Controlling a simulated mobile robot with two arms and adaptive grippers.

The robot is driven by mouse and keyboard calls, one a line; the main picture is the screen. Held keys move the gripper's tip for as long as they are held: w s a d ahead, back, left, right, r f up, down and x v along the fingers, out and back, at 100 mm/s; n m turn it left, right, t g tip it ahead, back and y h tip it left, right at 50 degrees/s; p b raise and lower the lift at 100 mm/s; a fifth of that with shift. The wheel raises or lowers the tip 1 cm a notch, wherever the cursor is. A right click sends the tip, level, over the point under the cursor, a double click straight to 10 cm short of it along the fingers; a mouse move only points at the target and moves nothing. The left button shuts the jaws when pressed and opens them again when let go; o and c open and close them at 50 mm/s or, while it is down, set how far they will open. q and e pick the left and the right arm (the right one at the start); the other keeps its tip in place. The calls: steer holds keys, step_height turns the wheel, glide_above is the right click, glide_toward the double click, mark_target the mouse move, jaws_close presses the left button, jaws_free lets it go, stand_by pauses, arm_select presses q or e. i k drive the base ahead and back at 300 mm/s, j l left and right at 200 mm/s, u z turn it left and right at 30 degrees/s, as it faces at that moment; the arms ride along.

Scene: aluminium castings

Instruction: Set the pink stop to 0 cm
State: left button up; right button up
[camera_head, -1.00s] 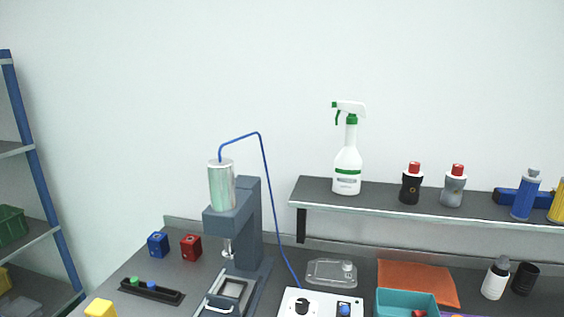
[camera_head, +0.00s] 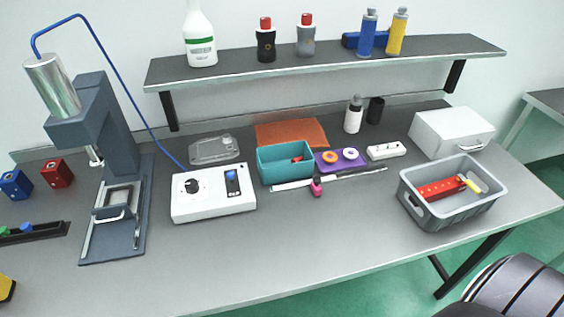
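The pink stop (camera_head: 317,187) sits on a long pale ruler-like rail (camera_head: 350,176) that lies on the bench in front of the teal bin. The stop is left of the rail's middle, with a dark part at its base. The scale marks are too small to read, so I cannot tell its position in cm. Neither of my grippers is in view.
A teal bin (camera_head: 285,166), a purple tray with rings (camera_head: 327,164) and a white control box (camera_head: 213,193) stand around the rail. A grey crate (camera_head: 428,210) is at right, a press (camera_head: 117,150) at left. The front bench is clear.

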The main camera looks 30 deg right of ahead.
mark_target(316, 189)
steer(key=z, duration=1.3)
